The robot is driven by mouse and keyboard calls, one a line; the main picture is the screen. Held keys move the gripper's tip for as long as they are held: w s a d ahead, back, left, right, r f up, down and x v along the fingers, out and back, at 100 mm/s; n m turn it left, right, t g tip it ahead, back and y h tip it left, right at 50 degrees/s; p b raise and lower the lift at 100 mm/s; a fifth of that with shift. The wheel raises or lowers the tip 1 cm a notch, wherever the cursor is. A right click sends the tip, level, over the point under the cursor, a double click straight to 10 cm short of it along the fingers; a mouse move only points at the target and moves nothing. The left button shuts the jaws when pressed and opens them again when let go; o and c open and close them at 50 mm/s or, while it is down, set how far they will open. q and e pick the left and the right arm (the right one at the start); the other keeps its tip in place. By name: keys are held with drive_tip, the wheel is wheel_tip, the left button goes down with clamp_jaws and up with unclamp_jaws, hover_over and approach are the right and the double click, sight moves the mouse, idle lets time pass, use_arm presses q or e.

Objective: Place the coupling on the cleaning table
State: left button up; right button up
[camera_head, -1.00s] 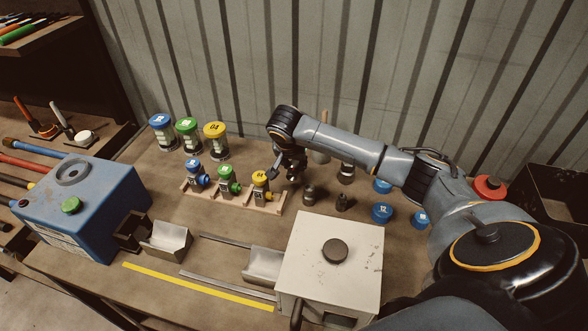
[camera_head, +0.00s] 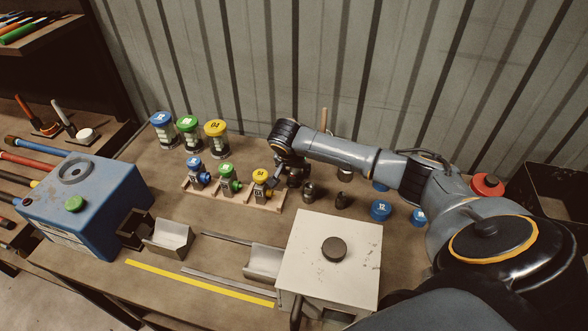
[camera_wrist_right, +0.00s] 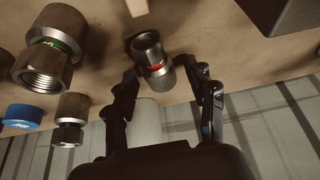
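A metal coupling with a red ring (camera_wrist_right: 153,62) stands on the wooden table, between and just ahead of my right gripper's fingertips in the right wrist view. My right gripper (camera_wrist_right: 163,74) has its fingers spread, with a gap visible beside the coupling. In the head view my right gripper (camera_head: 292,178) is low over the table, just right of the rack, and it hides what lies under it. Other metal couplings stand near it, (camera_head: 309,192) and (camera_head: 341,201); one in the wrist view has a green ring (camera_wrist_right: 58,43). My left gripper is out of view. I cannot tell which surface is the cleaning table.
A wooden rack (camera_head: 222,199) holds three colour-capped fittings. Lidded jars (camera_head: 190,136) stand behind it. Blue caps (camera_head: 381,210) lie to the right. A pale box with a dark knob (camera_head: 345,232) stands in front, and a blue machine (camera_head: 105,205) at left.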

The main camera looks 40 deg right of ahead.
drive_tip(key=shift+r, duration=0.1)
drive_tip(key=b+v, duration=0.1)
drive_tip(key=v, duration=1.1)
drive_tip(key=shift+r, duration=0.2)
